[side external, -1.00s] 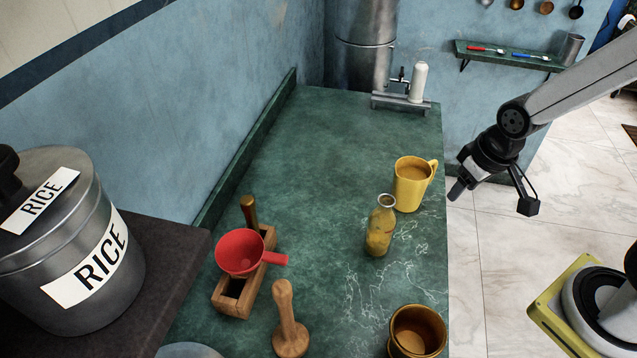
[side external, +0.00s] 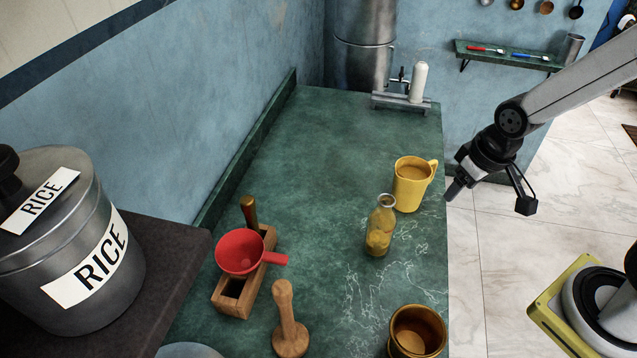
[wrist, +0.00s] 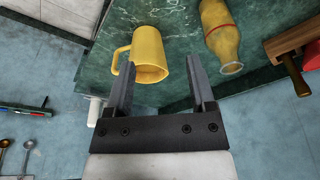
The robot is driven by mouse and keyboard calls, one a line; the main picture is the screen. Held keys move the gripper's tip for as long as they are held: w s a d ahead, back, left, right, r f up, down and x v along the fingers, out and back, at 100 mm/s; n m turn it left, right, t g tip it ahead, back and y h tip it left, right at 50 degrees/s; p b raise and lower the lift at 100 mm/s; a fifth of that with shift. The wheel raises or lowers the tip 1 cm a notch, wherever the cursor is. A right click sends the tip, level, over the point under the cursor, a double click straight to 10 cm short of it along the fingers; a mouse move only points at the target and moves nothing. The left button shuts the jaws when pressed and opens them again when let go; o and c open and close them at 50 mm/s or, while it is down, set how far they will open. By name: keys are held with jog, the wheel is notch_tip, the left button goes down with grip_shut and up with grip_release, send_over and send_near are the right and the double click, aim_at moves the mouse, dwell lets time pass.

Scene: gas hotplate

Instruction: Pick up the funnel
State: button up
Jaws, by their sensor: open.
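The red funnel (side external: 240,251) rests in a wooden holder (side external: 236,294) at the left of the green counter, its handle pointing right. My gripper (side external: 450,192) hangs off the counter's right edge, well to the right of the funnel and beside the yellow mug (side external: 409,186). In the wrist view my gripper (wrist: 160,72) has its two fingers apart with nothing held between them. The yellow mug (wrist: 149,55) shows just beyond the fingers there. A sliver of red at the right edge of the wrist view, next to the wooden holder (wrist: 290,42), appears to be the funnel (wrist: 313,56).
A glass bottle (side external: 380,228) with yellow contents stands between the mug and the funnel. A wooden masher (side external: 288,325) and a brown pot (side external: 416,332) stand at the front. A rice canister (side external: 95,262) is at far left. The counter's middle (side external: 320,160) is clear.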

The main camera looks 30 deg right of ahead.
jog(key=w+a+n, duration=0.2)
jog(key=w+a, duration=0.3)
jog(key=a, duration=0.1)
jog(key=n+t+y, duration=0.1)
jog(key=n+y, duration=0.1)
jog(key=n, duration=0.5)
send_over(271, 256)
jog(key=s, duration=0.2)
jog(key=f, duration=0.6)
jog(key=shift+s+d, duration=0.15)
jog(key=shift+d, duration=0.2)
jog(key=shift+f, duration=0.1)
jog(key=shift+x, duration=1.2)
jog(key=shift+f, duration=0.1)
jog(key=shift+w+x, duration=0.15)
jog(key=shift+x, duration=1.1)
jog(key=shift+w+x, duration=0.15)
jog(key=shift+x, duration=1.1)
jog(key=shift+d, duration=0.1)
